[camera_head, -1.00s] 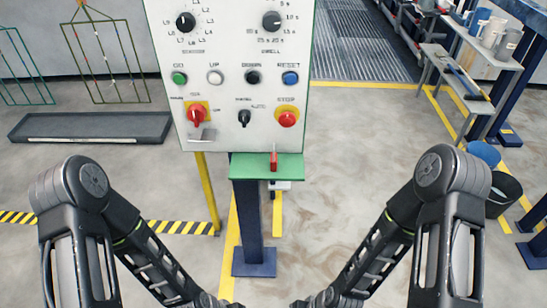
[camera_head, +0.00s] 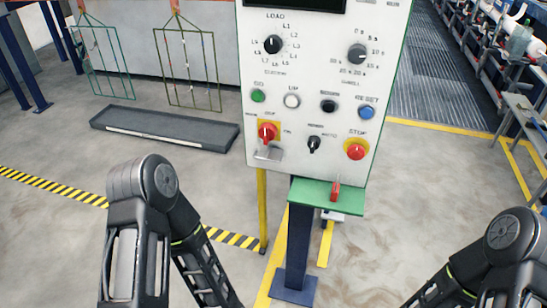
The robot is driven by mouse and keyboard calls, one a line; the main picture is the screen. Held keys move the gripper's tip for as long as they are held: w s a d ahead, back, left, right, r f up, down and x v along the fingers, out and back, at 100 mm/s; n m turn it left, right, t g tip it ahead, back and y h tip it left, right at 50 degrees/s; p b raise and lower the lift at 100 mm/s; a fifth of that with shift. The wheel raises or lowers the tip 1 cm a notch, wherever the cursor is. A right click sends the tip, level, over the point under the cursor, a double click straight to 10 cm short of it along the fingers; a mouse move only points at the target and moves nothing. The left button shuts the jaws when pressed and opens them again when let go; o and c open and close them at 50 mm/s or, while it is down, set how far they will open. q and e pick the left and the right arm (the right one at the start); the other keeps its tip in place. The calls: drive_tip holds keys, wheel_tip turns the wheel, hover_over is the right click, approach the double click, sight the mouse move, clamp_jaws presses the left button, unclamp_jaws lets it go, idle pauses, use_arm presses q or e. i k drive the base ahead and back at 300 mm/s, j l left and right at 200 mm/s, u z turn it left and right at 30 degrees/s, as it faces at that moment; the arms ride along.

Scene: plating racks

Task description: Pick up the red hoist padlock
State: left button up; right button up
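A small red object, which looks like the red padlock (camera_head: 335,191), stands on the green shelf (camera_head: 314,193) under the control panel (camera_head: 322,150). Its details are too small to make out. On the panel's lower left is a red rotary switch (camera_head: 268,132) on a yellow plate, with a grey metal piece (camera_head: 268,153) just below it. Both my arms run down out of the bottom of the picture, left and right of the panel's post. Neither gripper is in view, and nothing touches the red object.
A dark blue post (camera_head: 298,250) carries the shelf. A yellow post (camera_head: 262,210) stands left of it, beside a yellow-black floor stripe (camera_head: 232,238). A low grey tray (camera_head: 165,128) and hanging wire racks (camera_head: 189,70) are behind left. A grey bench (camera_head: 524,115) is at right. Floor around is clear.

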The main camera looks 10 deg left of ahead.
sight(334, 196)
drive_tip(key=i+j+z, duration=0.25)
drive_tip(key=j+z, duration=0.15)
drive_tip(key=j, duration=0.25)
drive_tip(key=i+j+z, duration=0.2)
drive_tip(key=j+z, duration=0.2)
drive_tip(key=j, duration=0.25)
drive_tip(key=i+j+z, duration=0.1)
drive_tip(key=j+z, duration=0.35)
drive_tip(key=j, duration=0.3)
drive_tip(key=j+z, duration=0.4)
drive_tip(key=j, duration=0.3)
drive_tip(key=k+j+z, duration=0.2)
drive_tip(key=j+z, duration=0.2)
drive_tip(key=j, duration=0.3)
